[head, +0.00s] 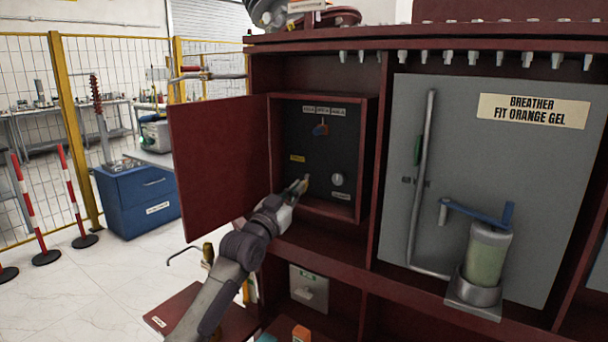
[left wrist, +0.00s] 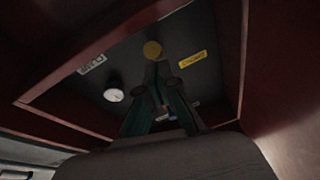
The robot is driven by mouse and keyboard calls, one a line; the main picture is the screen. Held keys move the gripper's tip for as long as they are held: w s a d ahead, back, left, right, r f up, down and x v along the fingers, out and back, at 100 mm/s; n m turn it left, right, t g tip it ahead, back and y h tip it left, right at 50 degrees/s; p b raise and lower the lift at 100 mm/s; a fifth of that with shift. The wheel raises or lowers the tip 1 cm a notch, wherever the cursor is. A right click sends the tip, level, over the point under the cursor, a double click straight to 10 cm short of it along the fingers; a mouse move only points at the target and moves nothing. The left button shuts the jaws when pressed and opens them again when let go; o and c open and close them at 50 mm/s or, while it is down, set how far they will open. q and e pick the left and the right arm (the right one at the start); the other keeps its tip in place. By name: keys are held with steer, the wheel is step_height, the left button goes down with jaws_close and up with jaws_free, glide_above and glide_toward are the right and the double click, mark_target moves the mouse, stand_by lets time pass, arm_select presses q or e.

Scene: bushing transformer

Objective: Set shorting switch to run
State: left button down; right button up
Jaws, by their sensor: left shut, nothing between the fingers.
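The dark panel (head: 287,140) sits recessed in the red cabinet. Near its top is a switch with a blue and orange handle (head: 320,129), under a row of small white labels (head: 324,110) too small to read surely. My left gripper (head: 305,182) is shut, below this switch and apart from it, between a yellow label (head: 297,158) and a round pale dial (head: 338,180). In the left wrist view the fingers (left wrist: 155,72) point at the panel. A round yellow piece (left wrist: 152,50) shows at their tips; contact cannot be told. My right gripper is out of view.
The panel's red door (head: 220,165) stands open to the left. A red frame surrounds the recess closely. To the right are a grey panel (head: 400,120), a long grey bar (head: 421,180) and a breather jar (head: 487,258). A blue cabinet (head: 140,200) stands on the open floor at left.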

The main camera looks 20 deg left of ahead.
arm_select(q)
steer(key=shift+d+f, duration=0.1)
steer(key=shift+f, duration=0.45)
stand_by(0.4)
steer(key=shift+f, duration=0.1)
